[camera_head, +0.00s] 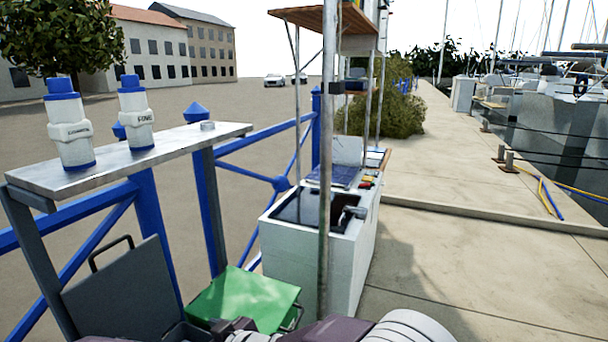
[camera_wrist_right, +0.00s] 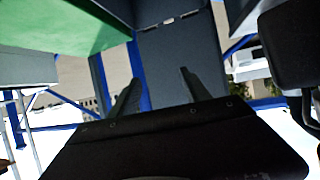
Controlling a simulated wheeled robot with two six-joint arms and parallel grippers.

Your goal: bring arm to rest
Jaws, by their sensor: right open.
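My right gripper (camera_wrist_right: 160,84) shows in the right wrist view, with its two dark fingers apart and nothing visible between them. Beyond the fingers is a dark grey panel (camera_wrist_right: 174,45) with a hinge along one edge; I cannot tell how far away it is. Parts of my own arms, purple and ribbed white, cross the bottom of the head view. No gripper fingers can be made out there, and my left gripper is not in view.
A green-topped box (camera_head: 243,298) and an upright grey panel (camera_head: 125,292) stand low in front. Two white bottles with blue caps (camera_head: 70,125) (camera_head: 135,112) stand on a grey shelf (camera_head: 178,152). A white cabinet (camera_head: 349,262) and a metal pole (camera_head: 326,210) stand right of them. Pavement (camera_head: 480,260) is clear further right.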

